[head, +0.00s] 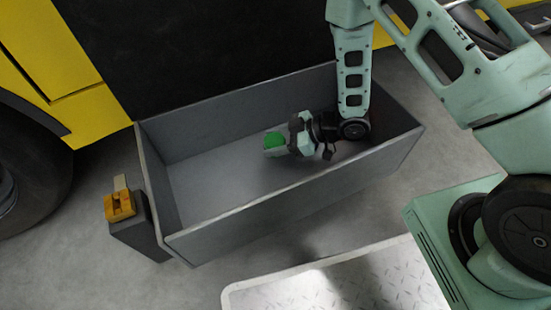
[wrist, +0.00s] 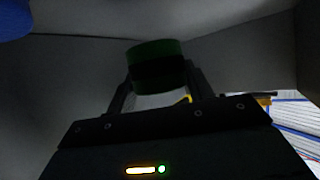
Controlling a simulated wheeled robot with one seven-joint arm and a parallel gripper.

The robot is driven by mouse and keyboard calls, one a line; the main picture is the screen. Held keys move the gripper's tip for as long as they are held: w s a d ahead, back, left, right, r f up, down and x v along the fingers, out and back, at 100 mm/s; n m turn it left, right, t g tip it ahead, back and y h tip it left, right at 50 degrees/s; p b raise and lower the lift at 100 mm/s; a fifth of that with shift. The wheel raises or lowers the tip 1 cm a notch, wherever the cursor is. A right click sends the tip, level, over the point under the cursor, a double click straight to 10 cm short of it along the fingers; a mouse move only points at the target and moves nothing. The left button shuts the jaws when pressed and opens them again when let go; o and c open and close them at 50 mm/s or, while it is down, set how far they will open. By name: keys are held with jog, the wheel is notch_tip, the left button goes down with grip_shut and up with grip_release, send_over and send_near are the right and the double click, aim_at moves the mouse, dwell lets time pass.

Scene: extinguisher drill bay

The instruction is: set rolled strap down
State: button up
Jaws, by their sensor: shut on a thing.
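The rolled strap is a green roll (head: 275,140) at the end of my gripper (head: 279,146), inside a long grey open bin (head: 205,193). In the wrist view the strap (wrist: 157,66) looks dark green and sits between the two fingers of my gripper (wrist: 160,80). My gripper is shut on it. The bin's floor shows around the strap in the head view. I cannot tell whether the strap touches the floor.
The bin's walls stand close around my gripper. A dark post with an orange-yellow block (head: 120,205) stands left of the bin. A yellow vehicle (head: 60,60) is behind it. A light tread-plate platform (head: 335,280) lies in front. The bin's left half is clear.

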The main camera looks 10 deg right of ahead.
aim_at(275, 161)
notch_tip(275, 161, down, 5)
jog(key=b, duration=0.3)
jog(key=shift+f, duration=0.2)
jog(key=shift+r, duration=0.1)
jog(key=o, duration=1.1)
